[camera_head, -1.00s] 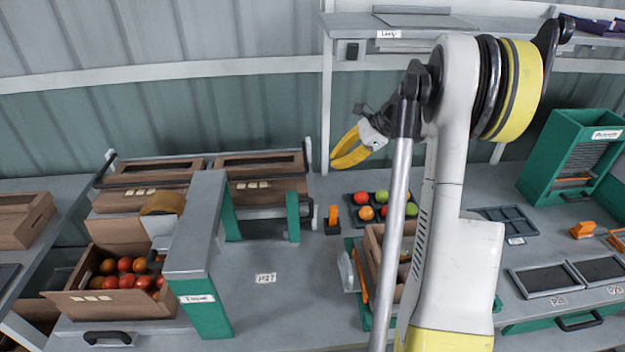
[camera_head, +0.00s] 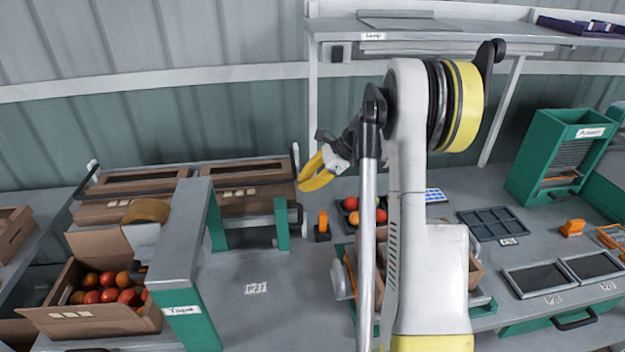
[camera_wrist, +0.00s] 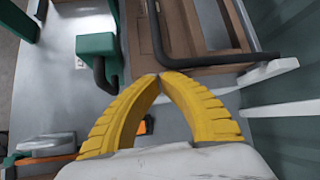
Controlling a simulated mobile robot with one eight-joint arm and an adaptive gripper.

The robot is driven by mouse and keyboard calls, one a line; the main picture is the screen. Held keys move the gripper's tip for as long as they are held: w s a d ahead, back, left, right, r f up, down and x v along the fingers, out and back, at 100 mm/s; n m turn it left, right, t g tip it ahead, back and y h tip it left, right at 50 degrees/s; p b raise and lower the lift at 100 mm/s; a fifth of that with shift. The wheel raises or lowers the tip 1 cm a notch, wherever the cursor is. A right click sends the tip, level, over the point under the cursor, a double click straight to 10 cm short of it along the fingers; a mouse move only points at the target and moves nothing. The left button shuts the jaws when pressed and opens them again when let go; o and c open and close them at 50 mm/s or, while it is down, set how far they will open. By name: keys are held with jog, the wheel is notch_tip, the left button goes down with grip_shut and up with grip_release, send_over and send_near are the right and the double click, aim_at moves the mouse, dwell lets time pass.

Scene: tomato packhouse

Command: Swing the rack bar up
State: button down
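My gripper (camera_head: 303,184) has yellow fingers, and in the wrist view (camera_wrist: 160,76) their tips meet with nothing visible between them. The rack (camera_head: 294,160) stands at the back left and holds brown crates. The black rack bar (camera_wrist: 213,61) runs along the crates' front and bends at a corner near my fingertips in the wrist view. My fingertips are at the right end of the rack, close to that corner; I cannot tell whether they touch the bar. In the head view, the bar is mostly hard to make out against the crates.
A grey-and-green stand (camera_head: 195,260) rises in front of the rack. A tomato-filled crate (camera_head: 95,318) sits at left. An orange item (camera_head: 322,226) stands on the bench near my gripper. A shelf (camera_head: 440,36) hangs above. Bare bench shows around label P27 (camera_head: 256,288).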

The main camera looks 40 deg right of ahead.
jog(key=shift+w+a+f, duration=0.2)
jog(key=shift+a+f, duration=0.05)
jog(key=shift+f, duration=0.05)
jog(key=shift+r, duration=0.1)
